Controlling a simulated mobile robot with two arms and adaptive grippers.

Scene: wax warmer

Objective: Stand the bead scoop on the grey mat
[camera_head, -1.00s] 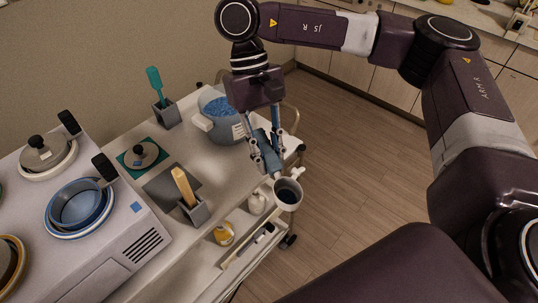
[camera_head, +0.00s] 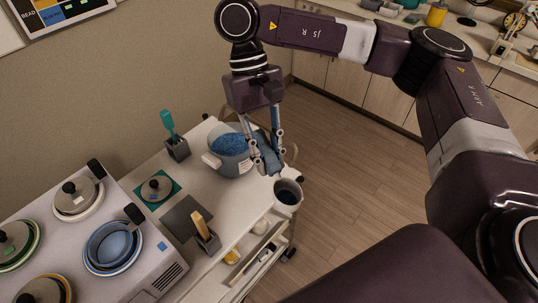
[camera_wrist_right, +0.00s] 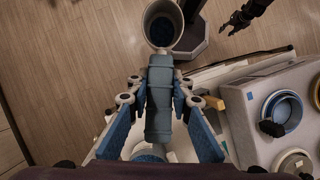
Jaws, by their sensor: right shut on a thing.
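My right gripper (camera_head: 265,163) is shut on the blue handle of the bead scoop (camera_head: 287,192). It holds the scoop in the air, by the right edge of the cart in the picture, with the grey cup facing up. In the right wrist view the handle (camera_wrist_right: 158,98) runs between the fingers and the cup (camera_wrist_right: 163,25) points to the top, over the floor. The grey mat (camera_head: 180,218) lies bare on the cart top, left of the scoop. My left gripper (camera_wrist_right: 240,18) shows small and dark in the wrist view, its fingers apart and empty.
A grey pot of blue beads (camera_head: 228,152) stands beside my right gripper. A holder with a wooden spatula (camera_head: 206,238) stands at the mat's near right edge. A teal spatula holder (camera_head: 177,148), a lid on a teal mat (camera_head: 156,188) and the wax warmer (camera_head: 150,268) surround it.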

